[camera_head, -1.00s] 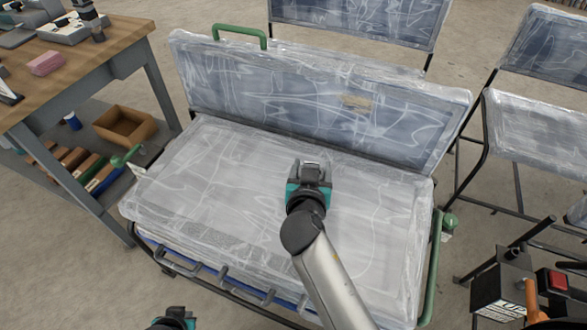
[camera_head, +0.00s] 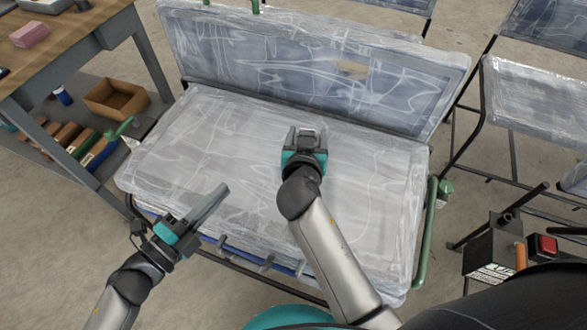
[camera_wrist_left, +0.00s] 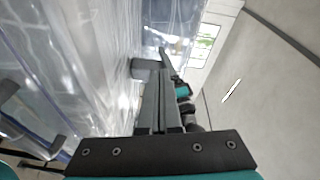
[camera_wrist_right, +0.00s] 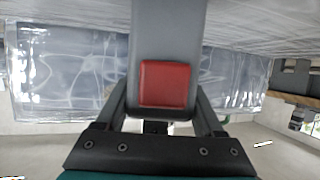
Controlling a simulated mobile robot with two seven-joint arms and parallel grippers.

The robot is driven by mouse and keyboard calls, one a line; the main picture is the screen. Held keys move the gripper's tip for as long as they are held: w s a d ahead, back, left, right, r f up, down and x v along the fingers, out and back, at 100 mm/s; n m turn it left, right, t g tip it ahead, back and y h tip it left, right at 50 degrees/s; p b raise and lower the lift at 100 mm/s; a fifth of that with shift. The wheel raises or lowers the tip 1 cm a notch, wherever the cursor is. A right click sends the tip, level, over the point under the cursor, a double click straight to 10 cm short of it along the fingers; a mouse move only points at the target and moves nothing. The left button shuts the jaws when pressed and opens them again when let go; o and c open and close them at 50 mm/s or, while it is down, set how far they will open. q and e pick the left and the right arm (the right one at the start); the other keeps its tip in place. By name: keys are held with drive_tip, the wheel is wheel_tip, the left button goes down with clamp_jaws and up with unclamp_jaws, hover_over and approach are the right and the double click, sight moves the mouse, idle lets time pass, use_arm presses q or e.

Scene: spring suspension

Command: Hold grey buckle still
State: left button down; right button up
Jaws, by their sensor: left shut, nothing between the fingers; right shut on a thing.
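The grey buckle (camera_wrist_right: 168,35), a block with a red button, stands between the fingers of my right gripper (camera_wrist_right: 166,108) in the right wrist view. That gripper is shut on it. In the head view my right gripper (camera_head: 305,137) is over the middle of the plastic-wrapped seat (camera_head: 215,150), and the buckle is hard to tell apart there. My left gripper (camera_head: 223,189) is shut and empty above the seat's front left part, apart from the buckle. Its closed fingers (camera_wrist_left: 160,100) fill the middle of the left wrist view.
The wrapped backrest (camera_head: 310,65) stands behind the seat. A green side rail (camera_head: 427,235) runs along the right. A workbench (camera_head: 70,50) with a cardboard box (camera_head: 115,98) below is at the left. A box with a red button (camera_head: 542,246) is at the right.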

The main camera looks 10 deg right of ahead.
use_arm(q)
drive_tip(key=s+d+m+g+h, duration=0.1)
drive_tip(key=s+d+m+g, duration=0.1)
drive_tip(key=s+m, duration=0.1)
drive_tip(key=s+d+m+g+h, duration=0.1)
drive_tip(key=s+d+m, duration=0.1)
drive_tip(key=s+d, duration=0.1)
drive_tip(key=shift+d+r+m+g+h, duration=0.15)
drive_tip(key=shift+m+g+h, duration=0.25)
drive_tip(key=x, duration=1)
drive_tip(key=shift+w+d+r, duration=0.1)
drive_tip(key=shift+w+d, duration=0.3)
drive_tip(key=shift+w, duration=0.85)
drive_tip(key=shift+w+d, duration=0.25)
drive_tip(key=shift+w, duration=0.5)
drive_tip(key=shift+w, duration=0.1)
